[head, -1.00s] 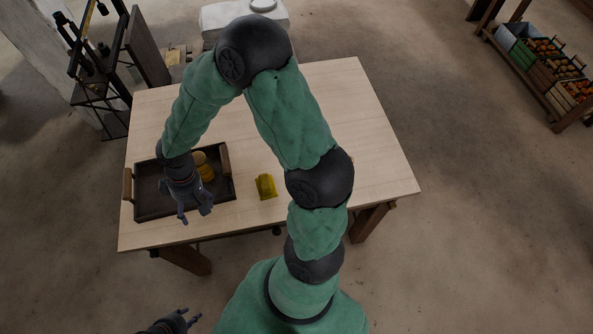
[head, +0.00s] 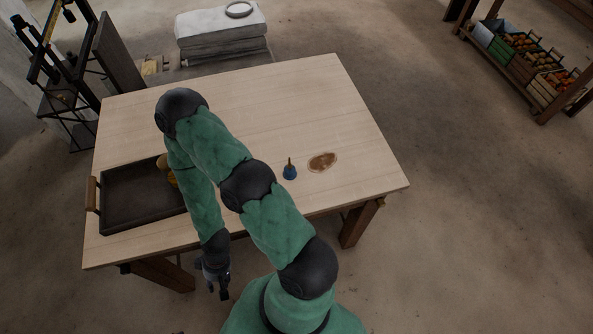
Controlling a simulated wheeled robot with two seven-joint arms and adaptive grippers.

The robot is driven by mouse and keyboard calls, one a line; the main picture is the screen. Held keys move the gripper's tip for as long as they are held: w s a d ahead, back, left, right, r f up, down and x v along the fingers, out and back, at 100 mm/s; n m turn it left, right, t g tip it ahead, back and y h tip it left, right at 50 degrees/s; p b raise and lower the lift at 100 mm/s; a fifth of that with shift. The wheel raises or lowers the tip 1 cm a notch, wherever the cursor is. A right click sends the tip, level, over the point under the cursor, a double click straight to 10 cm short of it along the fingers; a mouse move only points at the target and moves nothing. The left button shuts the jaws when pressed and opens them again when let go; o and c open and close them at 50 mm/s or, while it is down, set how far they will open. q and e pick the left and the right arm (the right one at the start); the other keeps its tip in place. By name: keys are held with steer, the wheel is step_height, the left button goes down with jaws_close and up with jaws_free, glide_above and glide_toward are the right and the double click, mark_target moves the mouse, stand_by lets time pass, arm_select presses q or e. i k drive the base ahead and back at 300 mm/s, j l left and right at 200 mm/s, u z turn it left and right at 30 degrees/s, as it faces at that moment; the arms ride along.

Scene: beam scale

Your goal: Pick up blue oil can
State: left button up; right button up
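The blue oil can (head: 290,171) stands upright on the wooden table (head: 300,95), right of my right arm, with a thin brownish spout pointing up. My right gripper (head: 217,293) hangs in front of the table's near edge, lower left of the can and well apart from it. Its fingers look parted, with nothing seen between them. My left gripper is not in view.
A dark tray (head: 107,205) with wooden handles is on the table's left, with a yellow-orange item (head: 167,170) partly hidden by my arm. A brown oval patch (head: 322,162) lies right of the can. The table's right and back are clear.

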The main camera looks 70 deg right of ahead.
mark_target(290, 172)
steer(key=k+l+z, duration=0.1)
steer(key=k+z, duration=0.25)
steer(key=k+l+z, duration=0.2)
steer(key=z, duration=1.1)
